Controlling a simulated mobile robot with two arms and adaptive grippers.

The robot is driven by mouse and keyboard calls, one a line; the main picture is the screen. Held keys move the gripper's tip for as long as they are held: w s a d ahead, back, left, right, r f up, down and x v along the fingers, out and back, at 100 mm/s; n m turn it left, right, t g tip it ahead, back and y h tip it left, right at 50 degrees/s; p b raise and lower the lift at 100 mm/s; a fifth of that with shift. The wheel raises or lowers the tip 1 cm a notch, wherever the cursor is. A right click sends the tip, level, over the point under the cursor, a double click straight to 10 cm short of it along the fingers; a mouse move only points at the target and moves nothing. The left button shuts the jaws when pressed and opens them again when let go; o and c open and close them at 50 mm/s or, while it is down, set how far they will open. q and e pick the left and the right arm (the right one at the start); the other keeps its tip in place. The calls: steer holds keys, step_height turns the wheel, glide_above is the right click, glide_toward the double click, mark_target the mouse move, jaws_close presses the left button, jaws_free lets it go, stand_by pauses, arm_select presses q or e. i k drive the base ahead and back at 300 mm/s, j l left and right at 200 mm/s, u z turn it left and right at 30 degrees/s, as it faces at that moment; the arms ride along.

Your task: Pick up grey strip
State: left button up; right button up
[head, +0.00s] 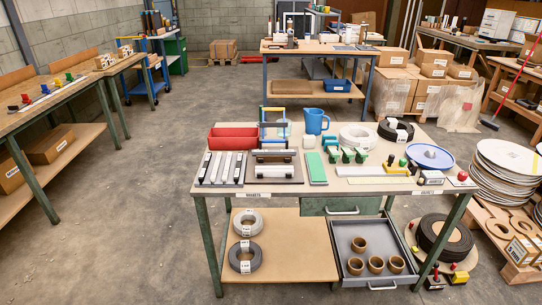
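On the near table (330,187), a long flat light grey strip (362,171) lies right of centre, behind a longer cream strip (375,180). Several pale grey and dark bars (227,168) lie side by side on a dark plate at the table's left. I cannot tell for certain which of these is the task's grey strip. Neither of my grippers is in view.
A red bin (233,138), blue jug (316,121), green strip (317,168), several green-topped clamps (347,155) and a blue round plate (430,156) crowd the table. Below, a grey drawer (358,275) stands open. The floor at left (120,220) is clear.

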mark_target(255, 152)
steer(key=i+j, duration=0.2)
steer(key=i, duration=0.2)
steer(key=i+j, duration=0.15)
steer(key=i, duration=0.25)
steer(key=i+j, duration=0.2)
steer(key=i, duration=0.2)
